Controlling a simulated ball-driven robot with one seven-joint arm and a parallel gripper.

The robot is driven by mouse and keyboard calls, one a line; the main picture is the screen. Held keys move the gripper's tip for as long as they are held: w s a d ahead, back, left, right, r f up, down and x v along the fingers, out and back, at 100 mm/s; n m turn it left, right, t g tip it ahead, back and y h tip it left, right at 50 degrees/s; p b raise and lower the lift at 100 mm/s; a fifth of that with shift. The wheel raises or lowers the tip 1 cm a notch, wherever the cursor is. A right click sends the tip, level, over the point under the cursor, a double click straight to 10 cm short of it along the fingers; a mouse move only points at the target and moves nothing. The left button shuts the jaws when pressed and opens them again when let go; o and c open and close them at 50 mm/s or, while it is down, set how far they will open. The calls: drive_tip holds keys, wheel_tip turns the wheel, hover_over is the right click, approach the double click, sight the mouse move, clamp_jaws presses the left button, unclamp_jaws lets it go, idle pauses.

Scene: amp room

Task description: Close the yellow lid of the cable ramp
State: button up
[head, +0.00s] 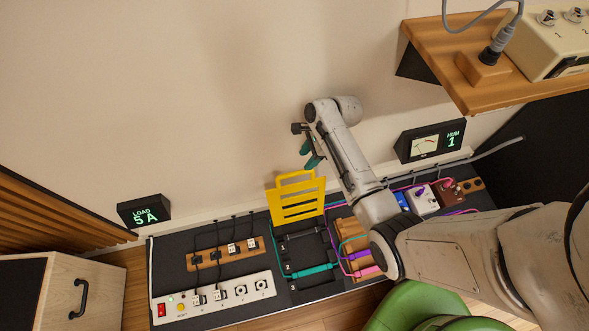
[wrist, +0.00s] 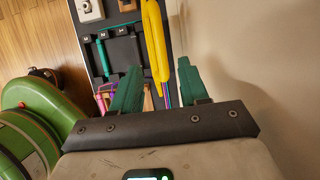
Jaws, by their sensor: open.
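The yellow slotted lid (head: 296,199) of the cable ramp stands raised, nearly upright, at the back of the dark ramp base (head: 303,246). The base's channels lie uncovered, with a teal connector (head: 312,271) in one of them. My gripper (head: 312,155) is open, with green fingers, above the lid's top right corner and close to the wall. In the wrist view the lid (wrist: 155,40) shows nearly edge-on, beyond the gap between my open fingers (wrist: 158,80). I see nothing held between them. My arm hides part of the board right of the ramp.
A power strip (head: 213,299) and a wooden socket block (head: 225,254) with plugs lie left of the ramp. Purple and pink cables run on its right. A wooden shelf (head: 500,60) overhangs at upper right. A green round object (head: 430,310) is at the front.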

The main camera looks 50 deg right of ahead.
sight(297, 173)
drive_tip(key=b+x, duration=0.1)
drive_tip(key=x, duration=0.7)
drive_tip(key=shift+d+b, duration=0.1)
drive_tip(key=shift+b, duration=0.3)
drive_tip(key=shift+c, duration=0.4)
clamp_jaws()
drive_tip(key=shift+s, duration=0.1)
